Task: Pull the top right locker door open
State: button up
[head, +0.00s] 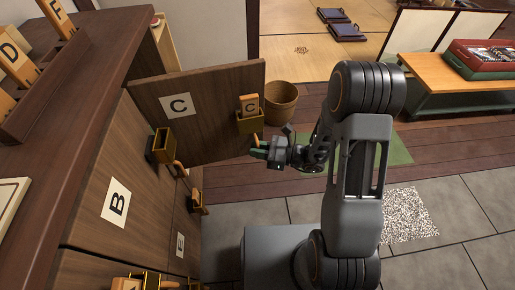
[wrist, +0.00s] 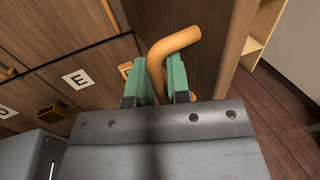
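The top right locker door, marked C (head: 215,105), is swung wide open, its labelled face towards the head camera. A brass holder (head: 250,122) with a wooden C tag (head: 249,103) is near its free edge. My gripper (head: 258,151) is at that edge, just below the holder. In the wrist view the door's curved orange handle (wrist: 172,43) runs between the green fingers of my gripper (wrist: 160,82), which look closed on it.
Closed doors B (head: 116,202) and E (head: 180,246) are at the left, with handles and brass holders sticking out. A woven basket (head: 281,101) stands behind the open door. A low bench (head: 440,75) is at the far right. Tiled floor is free in front.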

jog(key=o, duration=0.3)
jog(key=shift+d, duration=0.1)
jog(key=shift+d, duration=0.1)
jog(key=p+v, duration=0.2)
jog(key=v, duration=1.1)
jog(key=shift+s+d, duration=0.15)
jog(key=shift+d, duration=0.1)
